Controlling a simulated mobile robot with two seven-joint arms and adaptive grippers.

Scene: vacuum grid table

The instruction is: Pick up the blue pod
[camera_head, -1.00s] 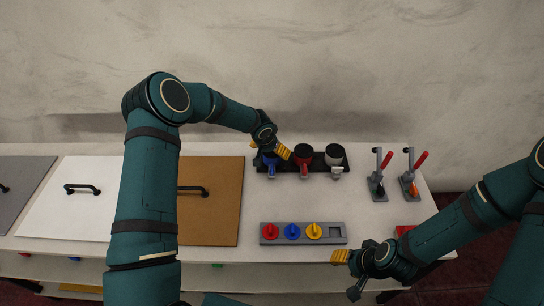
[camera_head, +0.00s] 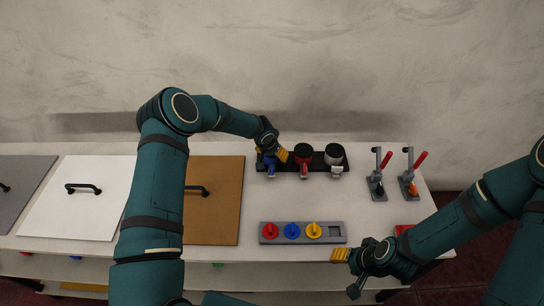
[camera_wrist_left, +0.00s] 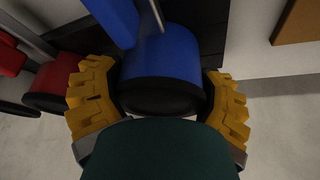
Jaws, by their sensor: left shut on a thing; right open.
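The blue pod (camera_head: 271,168) is at the left end of the black rack (camera_head: 318,172) near the back of the table, partly hidden by my left gripper (camera_head: 270,153). In the left wrist view the blue pod (camera_wrist_left: 165,55) has a dark end and sits between the yellow fingers of the left gripper (camera_wrist_left: 160,100), which is shut on it. The pod still appears in line with the rack; I cannot tell whether it is lifted. My right gripper (camera_head: 349,272) is open and empty at the table's front edge.
A red pod (camera_head: 302,165) and a white pod (camera_head: 334,156) stand beside the blue one. A grey panel (camera_head: 303,241) with red, blue and yellow knobs lies in front. Two red-handled clamps (camera_head: 394,175) stand right. Brown (camera_head: 217,222) and white (camera_head: 78,208) lids lie left.

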